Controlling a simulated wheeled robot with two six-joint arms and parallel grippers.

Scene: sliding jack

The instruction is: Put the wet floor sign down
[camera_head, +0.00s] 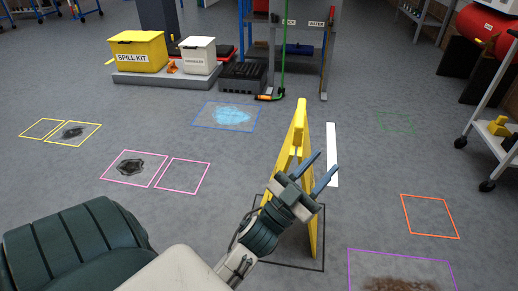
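The yellow wet floor sign (301,128) stands upright on the grey floor, seen nearly edge-on, with its two panels spread apart toward the bottom. Its base is in or over a black-outlined square (322,262) on the floor. My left gripper (326,164) is in front of the sign and overlaps its middle in the picture. Its two fingers are apart and point up and to the right, with nothing clearly gripped between them. The gripper and wrist hide part of the sign's lower left side. I cannot tell whether they touch it. My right gripper is out of view.
A purple-outlined patch with a brown stain (400,284) is at the lower right. An orange square (430,216) is to the right. A blue puddle (231,114) lies behind. A yellow spill kit bin (138,52) stands at the back left. A wheeled cart (490,130) is at right.

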